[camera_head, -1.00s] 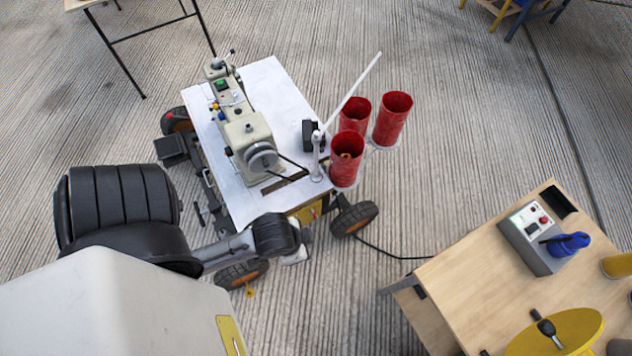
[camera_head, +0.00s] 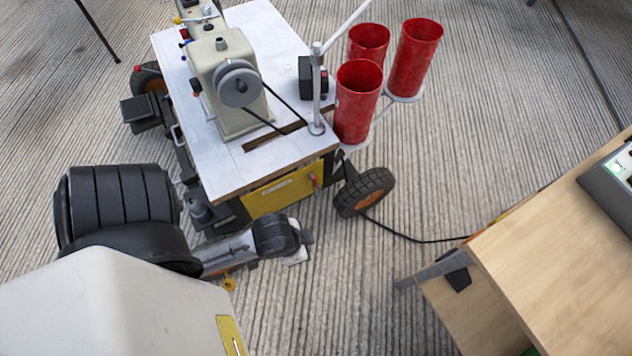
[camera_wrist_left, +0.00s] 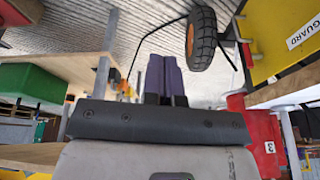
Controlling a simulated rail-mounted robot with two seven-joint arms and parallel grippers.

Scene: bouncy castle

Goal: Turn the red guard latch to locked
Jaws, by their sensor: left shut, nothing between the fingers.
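The yellow guard panel (camera_head: 282,189) is on the near end of the sewing machine cart, below its white top. A small red latch (camera_head: 314,181) stands near the panel's right end, looking roughly upright. The panel, with its GUARD label (camera_wrist_left: 303,32), fills the upper right of the left wrist view (camera_wrist_left: 268,52). My left gripper (camera_head: 302,252) is below and in front of the panel, apart from the latch. Its dark fingers (camera_wrist_left: 166,76) are together and empty in the left wrist view, pointing past the panel toward the floor. My right gripper is not in view.
A black cart wheel (camera_head: 364,192) stands right of the panel, with a cable (camera_head: 410,238) trailing on the floor. Red cylinders (camera_head: 357,100) stand at the cart's right side. A wooden table (camera_head: 560,250) is at the right.

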